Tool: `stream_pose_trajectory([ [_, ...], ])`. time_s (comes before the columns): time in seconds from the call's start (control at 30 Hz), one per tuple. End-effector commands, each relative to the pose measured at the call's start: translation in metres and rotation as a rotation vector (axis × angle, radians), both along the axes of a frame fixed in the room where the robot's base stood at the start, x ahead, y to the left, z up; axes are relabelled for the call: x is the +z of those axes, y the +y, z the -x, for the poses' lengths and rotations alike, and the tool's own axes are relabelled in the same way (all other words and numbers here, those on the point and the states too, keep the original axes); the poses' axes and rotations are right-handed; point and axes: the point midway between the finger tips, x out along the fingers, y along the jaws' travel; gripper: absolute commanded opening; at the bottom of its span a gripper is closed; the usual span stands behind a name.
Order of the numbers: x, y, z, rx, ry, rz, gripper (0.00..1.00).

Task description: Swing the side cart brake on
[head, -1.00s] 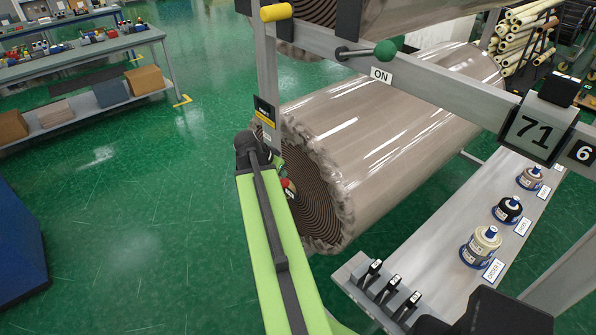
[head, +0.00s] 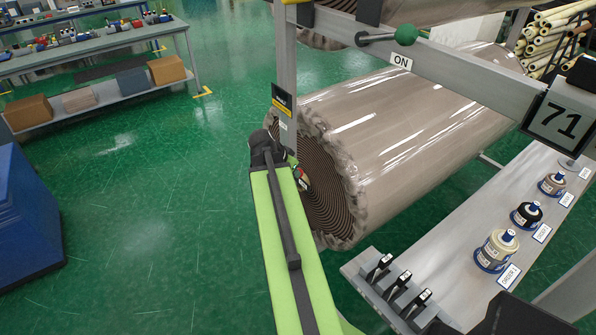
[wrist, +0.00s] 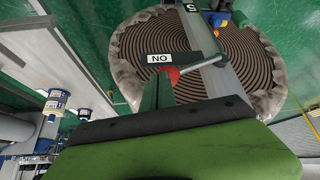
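A lever with a red knob (wrist: 170,76) shows in the wrist view, its grey rod running right to a metal post, beside a white ON label (wrist: 159,58) seen upside down. In the head view only a small bit of red shows past my arm's end, by the post (head: 285,60). A second lever with a green knob (head: 405,35) sits on the cart's upper beam above another ON label (head: 401,62). My gripper (wrist: 165,95) is close to the red knob. Its fingers are mostly hidden, so its opening and any contact are unclear.
A large wrapped brown roll (head: 400,130) lies just behind the post. A grey shelf (head: 440,260) with several bottles and small black clamps is at the lower right. A blue block (head: 25,215) stands at the left. Green floor between is clear.

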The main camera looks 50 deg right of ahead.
Motion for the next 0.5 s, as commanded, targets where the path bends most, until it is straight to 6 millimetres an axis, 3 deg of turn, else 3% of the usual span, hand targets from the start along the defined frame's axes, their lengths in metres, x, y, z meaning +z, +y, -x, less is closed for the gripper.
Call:
stream_pose_trajectory([
  [0.23,0.012,0.004,0.002,-0.003,0.001,-0.001,0.0],
  [0.5,0.057,0.031,0.003,0.0,0.0,0.001,0.0],
])
